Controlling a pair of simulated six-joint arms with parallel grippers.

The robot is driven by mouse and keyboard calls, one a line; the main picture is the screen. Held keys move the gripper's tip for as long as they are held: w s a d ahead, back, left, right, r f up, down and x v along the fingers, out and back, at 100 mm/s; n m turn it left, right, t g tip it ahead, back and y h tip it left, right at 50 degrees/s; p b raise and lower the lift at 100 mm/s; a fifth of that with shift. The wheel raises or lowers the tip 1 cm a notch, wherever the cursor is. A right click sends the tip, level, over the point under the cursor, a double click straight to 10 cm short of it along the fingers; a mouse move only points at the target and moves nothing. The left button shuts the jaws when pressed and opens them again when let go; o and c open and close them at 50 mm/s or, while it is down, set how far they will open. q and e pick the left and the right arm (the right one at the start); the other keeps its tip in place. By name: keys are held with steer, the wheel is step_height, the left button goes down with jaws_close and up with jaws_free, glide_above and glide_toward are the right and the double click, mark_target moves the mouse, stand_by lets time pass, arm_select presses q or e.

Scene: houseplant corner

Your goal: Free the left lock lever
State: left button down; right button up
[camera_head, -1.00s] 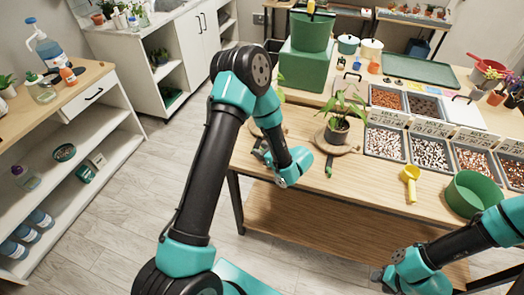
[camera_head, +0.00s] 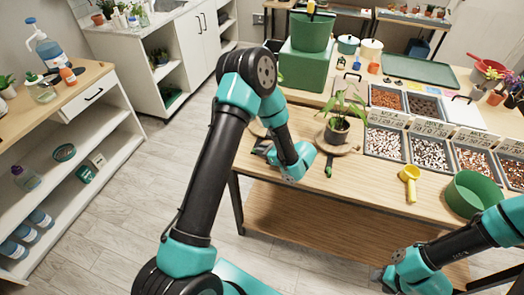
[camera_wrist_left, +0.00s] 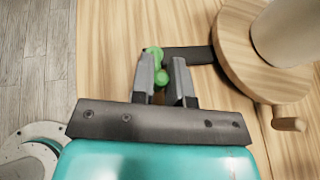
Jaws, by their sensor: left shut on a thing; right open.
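In the left wrist view a green lock lever (camera_wrist_left: 159,77) with rounded ends sits between the fingers of my left gripper (camera_wrist_left: 164,62), which is shut on it. A dark bar (camera_wrist_left: 198,55) runs from beside the lever to a round wooden turntable (camera_wrist_left: 232,60) carrying a pale pot (camera_wrist_left: 285,32). In the head view my left gripper (camera_head: 262,148) is at the table's left front edge, mostly hidden by my arm, and the lever there is hidden. My right gripper (camera_head: 380,278) is open and empty, low in front of the table.
A second wooden turntable (camera_head: 352,148) bears a potted plant (camera_head: 337,130), with a green lever (camera_head: 329,168) at its front. A yellow scoop (camera_head: 409,180) and a green bowl (camera_head: 474,193) stand to the right. A wooden peg (camera_wrist_left: 289,124) sticks out of the near turntable.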

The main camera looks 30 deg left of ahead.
arm_select(q)
steer(key=shift+w+n+g, duration=0.25)
steer(key=shift+n+g, duration=0.35)
steer(key=shift+g, duration=0.2)
steer(key=c, duration=1.1)
jaws_free()
steer(key=shift+d, duration=0.1)
steer(key=v, duration=1.7)
steer(key=shift+s+r, duration=0.1)
steer(key=shift+r, duration=0.1)
